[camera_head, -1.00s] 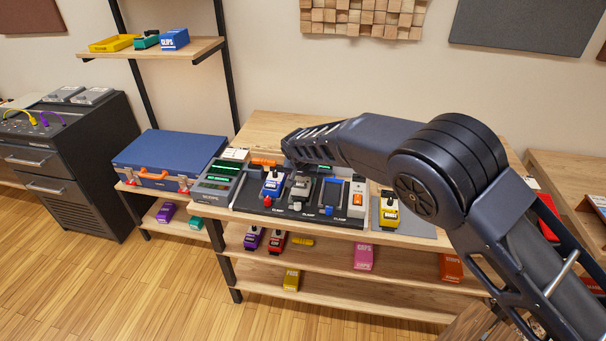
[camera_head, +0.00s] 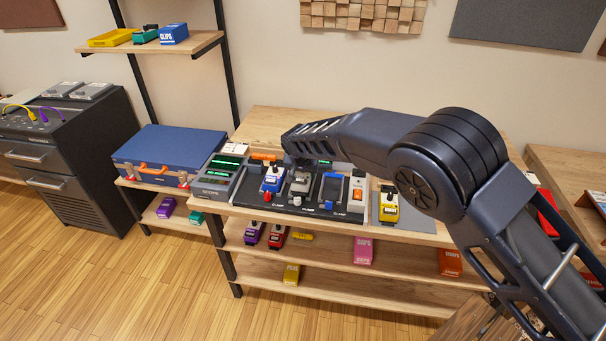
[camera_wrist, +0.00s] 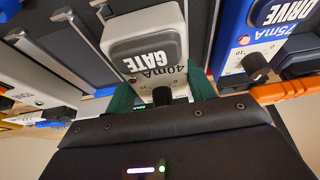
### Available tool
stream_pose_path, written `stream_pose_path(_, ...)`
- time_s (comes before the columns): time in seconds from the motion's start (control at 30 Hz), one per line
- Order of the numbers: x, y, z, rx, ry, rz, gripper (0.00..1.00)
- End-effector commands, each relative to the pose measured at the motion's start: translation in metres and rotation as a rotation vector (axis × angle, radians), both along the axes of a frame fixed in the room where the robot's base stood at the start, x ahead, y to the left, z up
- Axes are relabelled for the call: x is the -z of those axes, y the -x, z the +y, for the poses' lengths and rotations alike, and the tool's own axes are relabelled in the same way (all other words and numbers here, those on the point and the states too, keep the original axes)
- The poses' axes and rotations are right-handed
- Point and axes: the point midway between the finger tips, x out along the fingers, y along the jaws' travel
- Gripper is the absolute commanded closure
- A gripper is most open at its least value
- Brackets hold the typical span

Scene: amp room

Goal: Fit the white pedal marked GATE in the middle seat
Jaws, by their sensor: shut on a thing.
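The white GATE pedal (camera_wrist: 155,50) fills the middle of the wrist view, with a dark footswitch, a "40mA" label and a black knob. My gripper (camera_wrist: 162,92) is shut on its end, a green finger on each side. In the head view the pedal (camera_head: 300,184) is at the middle seat of the black pedal board (camera_head: 290,207), below my gripper (camera_head: 301,164). It looks upright and in line with the seat. Whether it rests fully down cannot be told.
A white unit with an orange switch (camera_head: 357,192) stands at the board's right end. A yellow pedal (camera_head: 389,205) is on a grey mat beyond. A grey meter box (camera_head: 215,180) and a blue case (camera_head: 168,155) are left. An orange plug (camera_wrist: 285,91) is close to my gripper.

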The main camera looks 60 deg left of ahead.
Motion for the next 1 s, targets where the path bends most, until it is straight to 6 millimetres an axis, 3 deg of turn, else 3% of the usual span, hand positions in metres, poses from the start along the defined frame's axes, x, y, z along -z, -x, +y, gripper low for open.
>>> stream_pose_path(1.0,0.0083,-0.0002,0.0004,0.0,-0.001,0.0,0.82)
